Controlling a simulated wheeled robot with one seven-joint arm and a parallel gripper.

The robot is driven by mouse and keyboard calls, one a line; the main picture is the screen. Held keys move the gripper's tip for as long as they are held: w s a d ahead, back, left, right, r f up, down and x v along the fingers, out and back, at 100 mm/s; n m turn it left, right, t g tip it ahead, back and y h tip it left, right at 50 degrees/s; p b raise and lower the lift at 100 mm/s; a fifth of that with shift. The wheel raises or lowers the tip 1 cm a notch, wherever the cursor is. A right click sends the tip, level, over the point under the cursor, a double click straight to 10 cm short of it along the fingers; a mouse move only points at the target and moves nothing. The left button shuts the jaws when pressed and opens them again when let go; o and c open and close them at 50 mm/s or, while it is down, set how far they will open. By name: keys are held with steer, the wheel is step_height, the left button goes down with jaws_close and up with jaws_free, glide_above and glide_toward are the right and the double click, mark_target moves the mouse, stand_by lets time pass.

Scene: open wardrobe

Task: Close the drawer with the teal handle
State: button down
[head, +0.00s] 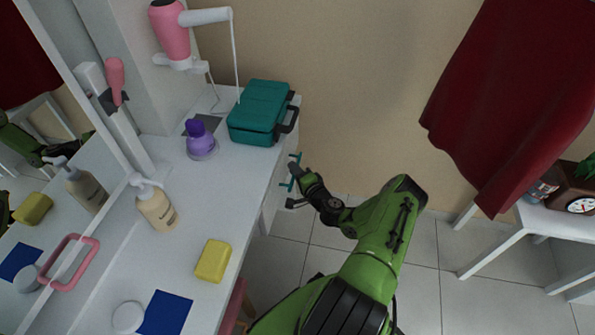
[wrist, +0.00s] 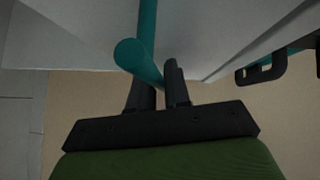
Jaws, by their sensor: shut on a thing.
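The teal handle (head: 291,183) is on the right-hand face of the white counter unit in the head view, just below the teal case. In the wrist view the teal handle (wrist: 138,58) runs between the two black fingers of my gripper (wrist: 158,88), close to a pale drawer front (wrist: 85,35). My gripper (head: 299,187) is shut on this handle. The drawer's edges are largely hidden below the counter top, and I cannot tell how far it stands out.
A teal case (head: 260,111) with a black grip stands on the counter near the handle. A purple bottle (head: 200,140), a soap pump bottle (head: 156,207) and a yellow block (head: 213,261) are also there. Tiled floor (head: 325,236) is open to the right.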

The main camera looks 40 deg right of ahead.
steer(key=shift+w+a, duration=0.15)
steer(key=c, duration=1.2)
jaws_free()
steer(key=shift+r, duration=0.1)
steer(key=s+a+r+p, duration=0.1)
steer(key=s+p, duration=0.3)
steer(key=s, duration=1.1)
steer(key=shift+s+a+r+p, duration=0.3)
steer(key=shift+a+r, duration=0.1)
steer(key=shift+a, duration=0.2)
steer(key=shift+w, duration=0.1)
